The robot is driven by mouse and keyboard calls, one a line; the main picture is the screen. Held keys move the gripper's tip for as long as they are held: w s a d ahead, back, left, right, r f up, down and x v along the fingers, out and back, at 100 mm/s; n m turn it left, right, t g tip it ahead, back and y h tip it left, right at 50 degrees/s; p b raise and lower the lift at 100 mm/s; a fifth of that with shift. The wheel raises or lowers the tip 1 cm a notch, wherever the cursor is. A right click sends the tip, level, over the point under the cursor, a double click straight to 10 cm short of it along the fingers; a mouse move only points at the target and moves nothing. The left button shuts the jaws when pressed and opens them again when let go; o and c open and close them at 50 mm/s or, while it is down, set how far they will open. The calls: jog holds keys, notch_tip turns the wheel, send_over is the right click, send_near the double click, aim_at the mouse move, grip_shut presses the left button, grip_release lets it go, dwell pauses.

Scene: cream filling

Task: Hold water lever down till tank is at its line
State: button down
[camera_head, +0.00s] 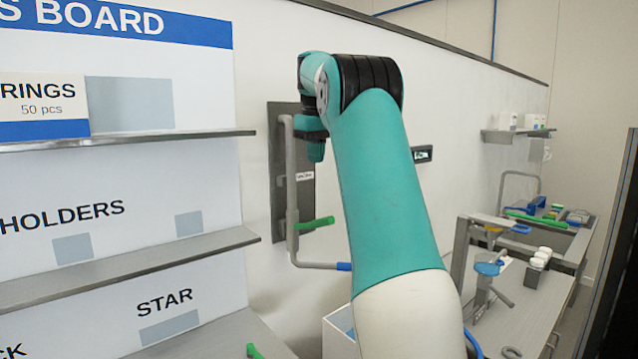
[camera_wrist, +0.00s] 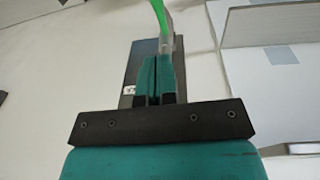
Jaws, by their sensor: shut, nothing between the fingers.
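The green lever (camera_head: 315,224) sticks out from a grey pipe (camera_head: 290,190) on a dark wall panel (camera_head: 279,165). It points to the right and slightly up. My gripper (camera_head: 316,158) is above the lever, in front of the panel, with a clear gap between them. In the wrist view, the teal fingers (camera_wrist: 157,62) are pressed together with nothing between them, and the green lever (camera_wrist: 160,14) shows beyond their tips. A white open-topped tank (camera_head: 338,335) with blue inside stands below the pipe's outlet. My arm hides part of it, and I cannot see its level or line.
A shelf board (camera_head: 130,277) with labelled rows stands on the left. A small dark display (camera_head: 422,154) is on the wall right of my arm; its reading is too small to tell. A workbench (camera_head: 530,300) with several items lies at the right.

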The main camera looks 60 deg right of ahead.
jog(key=b, duration=0.5)
send_over(321, 219)
jog(key=w, duration=0.2)
notch_tip(321, 219, down, 10)
jog(key=shift+s+d+f+p, duration=0.1)
jog(key=shift+s+f+p, duration=0.2)
jog(key=shift+s+f, duration=0.65)
jog(key=shift+f, duration=0.5)
